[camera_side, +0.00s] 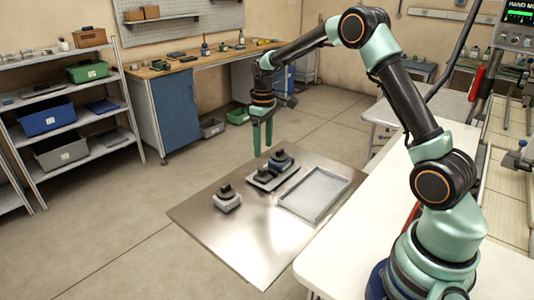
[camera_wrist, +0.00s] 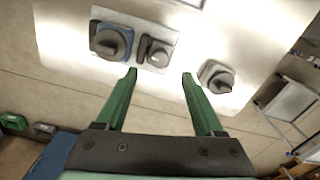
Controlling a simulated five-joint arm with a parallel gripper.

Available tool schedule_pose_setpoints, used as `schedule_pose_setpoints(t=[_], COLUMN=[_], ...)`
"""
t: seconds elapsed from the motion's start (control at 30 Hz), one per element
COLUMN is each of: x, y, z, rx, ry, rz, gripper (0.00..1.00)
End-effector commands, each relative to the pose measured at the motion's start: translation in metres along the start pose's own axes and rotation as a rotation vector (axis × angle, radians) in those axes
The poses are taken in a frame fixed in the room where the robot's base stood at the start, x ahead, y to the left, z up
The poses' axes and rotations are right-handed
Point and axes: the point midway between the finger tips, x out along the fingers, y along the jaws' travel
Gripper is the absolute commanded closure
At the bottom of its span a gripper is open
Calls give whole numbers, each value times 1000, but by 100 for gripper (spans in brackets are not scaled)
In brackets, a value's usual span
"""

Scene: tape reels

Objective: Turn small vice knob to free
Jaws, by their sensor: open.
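Dark knobs on blocks stand on a metal sheet. On a pale plate (camera_wrist: 170,35), a larger knob on a blue block (camera_wrist: 95,27) sits beside a smaller knob on a grey block (camera_wrist: 156,52). In the side view the blue block (camera_side: 280,162) is behind the grey block (camera_side: 264,177). A separate grey block with a knob (camera_side: 227,200) stands to the left; the wrist view shows it at right (camera_wrist: 217,77). I cannot tell for certain which is the small vice knob. My gripper (camera_side: 263,148) is open, pointing down and empty, above the sheet behind the plate.
A shallow grey tray (camera_side: 316,193) lies right of the plate. The metal sheet (camera_side: 240,242) is bare at its front. A white table (camera_side: 465,165) runs along the right. A shelf rack (camera_side: 75,132) and workbench (camera_side: 175,100) stand farther back.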

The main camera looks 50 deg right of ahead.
Motion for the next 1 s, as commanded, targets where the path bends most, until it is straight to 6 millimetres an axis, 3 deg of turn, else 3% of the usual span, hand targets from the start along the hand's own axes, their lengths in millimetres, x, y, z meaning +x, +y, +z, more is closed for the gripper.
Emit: schedule_pose_setpoints(t=[0.1,0.3,0.77,1.0], x=[-23,-43,-50,-90], y=[0,0,-1,-28], z=[-1,-1,0,16], rx=[0,0,1,30], ry=[4,2,5,73], rz=[2,1,2,32], gripper=[30,30,30,30])
